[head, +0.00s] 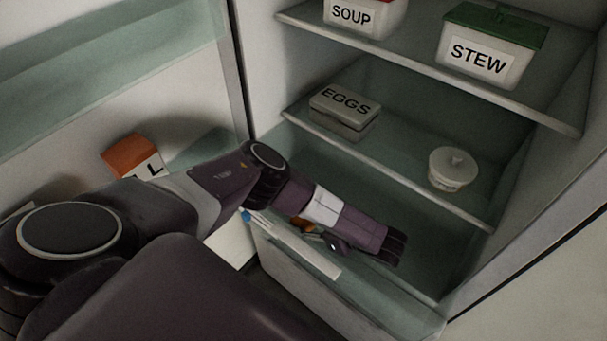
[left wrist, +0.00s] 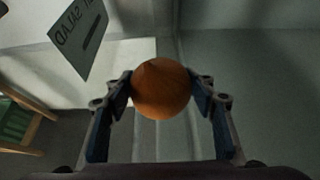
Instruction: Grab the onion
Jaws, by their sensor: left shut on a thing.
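The onion (left wrist: 161,88) is round and orange-brown. In the left wrist view it sits between the two fingers of my left gripper (left wrist: 163,92), which is shut on it, one finger touching each side. In the head view my left arm reaches into the lower part of the open fridge and covers most of the gripper. A small orange-brown patch, likely the onion (head: 302,223), shows below the arm, by the pulled-out bottom drawer (head: 300,275). My right gripper is in neither view.
On the shelves above are a grey EGGS box (head: 343,112), a small white lidded pot (head: 453,168), a SOUP container (head: 350,18) and a STEW container (head: 487,50). An orange-topped carton (head: 132,155) stands in the door at left. The shelf edges lie close above my arm.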

